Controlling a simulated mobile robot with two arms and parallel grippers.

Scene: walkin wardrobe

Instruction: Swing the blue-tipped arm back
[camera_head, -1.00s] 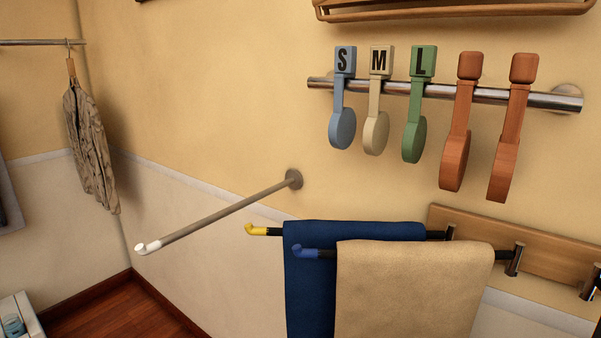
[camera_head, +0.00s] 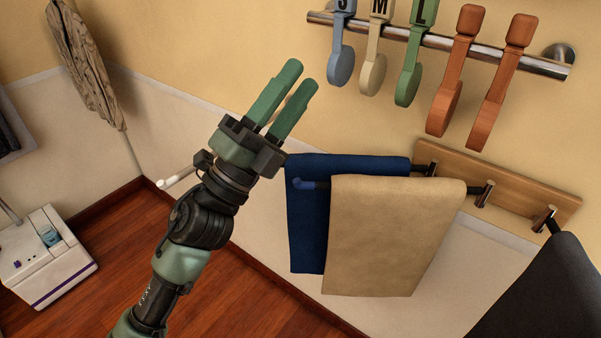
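The blue-tipped arm (camera_head: 304,184) sticks out from a wooden wall rail (camera_head: 510,192), with its blue end at the left. A tan towel (camera_head: 390,240) hangs over it and hides most of its length. A navy towel (camera_head: 305,235) hangs behind on another arm, whose tip is hidden by my gripper. My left gripper (camera_head: 297,84) is in the middle of the view, above and left of the blue tip. Its two green fingers point up and right, apart with a narrow gap, and hold nothing. My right gripper is not in view.
A dark grey cloth (camera_head: 545,295) hangs at the lower right. A white-tipped rod (camera_head: 180,178) is partly behind my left arm. A white box (camera_head: 45,260) stands on the floor at left.

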